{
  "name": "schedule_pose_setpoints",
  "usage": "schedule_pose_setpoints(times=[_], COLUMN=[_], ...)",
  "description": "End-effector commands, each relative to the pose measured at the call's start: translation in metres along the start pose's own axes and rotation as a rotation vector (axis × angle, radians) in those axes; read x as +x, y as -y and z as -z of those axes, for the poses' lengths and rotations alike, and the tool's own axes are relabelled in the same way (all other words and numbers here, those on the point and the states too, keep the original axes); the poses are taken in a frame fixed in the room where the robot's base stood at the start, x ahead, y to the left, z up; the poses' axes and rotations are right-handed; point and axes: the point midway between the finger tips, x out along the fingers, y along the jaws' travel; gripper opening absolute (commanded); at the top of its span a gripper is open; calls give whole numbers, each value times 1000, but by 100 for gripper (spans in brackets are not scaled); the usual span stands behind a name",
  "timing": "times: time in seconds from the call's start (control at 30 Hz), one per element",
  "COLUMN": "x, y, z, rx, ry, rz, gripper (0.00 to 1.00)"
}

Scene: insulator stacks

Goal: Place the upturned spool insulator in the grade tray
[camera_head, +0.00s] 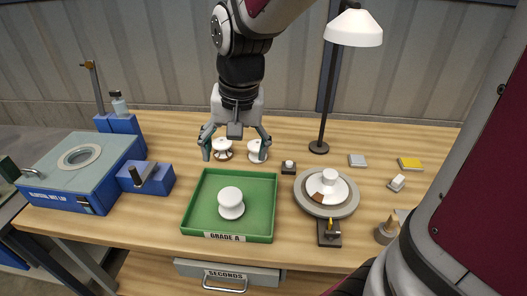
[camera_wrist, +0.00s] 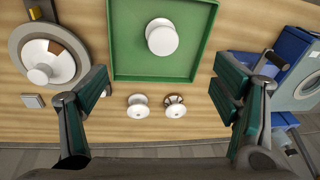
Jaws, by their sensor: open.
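Two white spool insulators stand close together behind the tray: a left one (camera_head: 222,146) with a brownish foot, and a right one (camera_head: 257,151). In the wrist view the brown-edged one (camera_wrist: 174,107) is on the right and the plainer one (camera_wrist: 138,106) on the left. I cannot tell for certain which is upturned. The green grade tray (camera_head: 260,230), labelled GRADE A, also shows in the wrist view (camera_wrist: 122,72). A larger white insulator (camera_head: 231,202) stands in it. My gripper (camera_head: 235,151) is open and empty, its fingers spread wide around the pair from above.
A round grey turntable (camera_head: 345,211) with a white, brown-patched piece is right of the tray. A lamp (camera_head: 319,147) stands behind it. Blue test equipment (camera_head: 75,185) and blocks fill the left. Small blocks and a cone-tipped piece (camera_head: 386,230) lie right. A seconds drawer (camera_head: 225,276) is below.

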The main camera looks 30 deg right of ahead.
Motion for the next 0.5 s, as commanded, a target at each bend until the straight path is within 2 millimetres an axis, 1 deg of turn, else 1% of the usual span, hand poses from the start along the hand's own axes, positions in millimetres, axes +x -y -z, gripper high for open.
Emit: schedule_pose_setpoints(times=[0.03,0.1,0.2,0.3,0.4,0.5], x=[-17,-37,-60,-78,-90,-97], y=[-5,-13,-25,-37,-48,-56], z=[-9,-22,-42,-62,-80,-93], rx=[-45,-115,-213,-310,-391,-455], ry=[-31,-68,-123,-180,-232,-269], rz=[19,35,51,58,56,49], gripper=[81,81,81,81,81,81])
